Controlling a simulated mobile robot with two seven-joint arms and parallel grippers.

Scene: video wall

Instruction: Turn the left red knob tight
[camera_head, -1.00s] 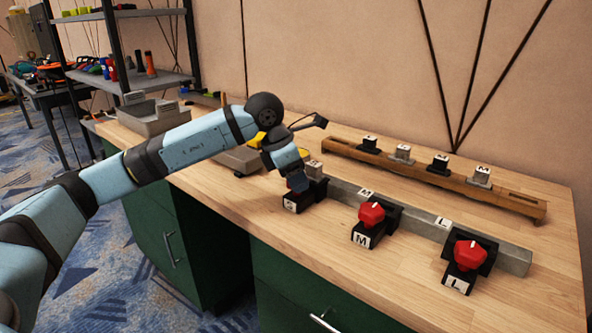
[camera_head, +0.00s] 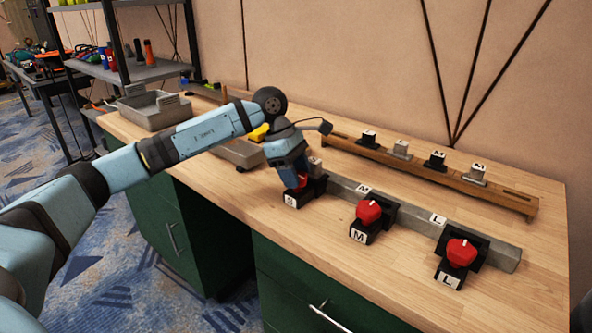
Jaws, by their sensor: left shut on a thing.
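Red knobs sit on black blocks along a grey bar on the wooden bench. The left red knob (camera_head: 302,182) is on the block marked S and is mostly hidden by my left gripper (camera_head: 299,184). My left gripper points down over it and is shut on it. The middle red knob (camera_head: 368,212) is on the block marked M. The right red knob (camera_head: 461,252) is on the block marked L. My right gripper is not in view.
A wooden rail (camera_head: 430,176) with several black and grey blocks lies behind the grey bar (camera_head: 408,220). A grey bin (camera_head: 154,112) stands at the bench's back left. A shelf (camera_head: 140,72) stands beyond it. The bench front is clear.

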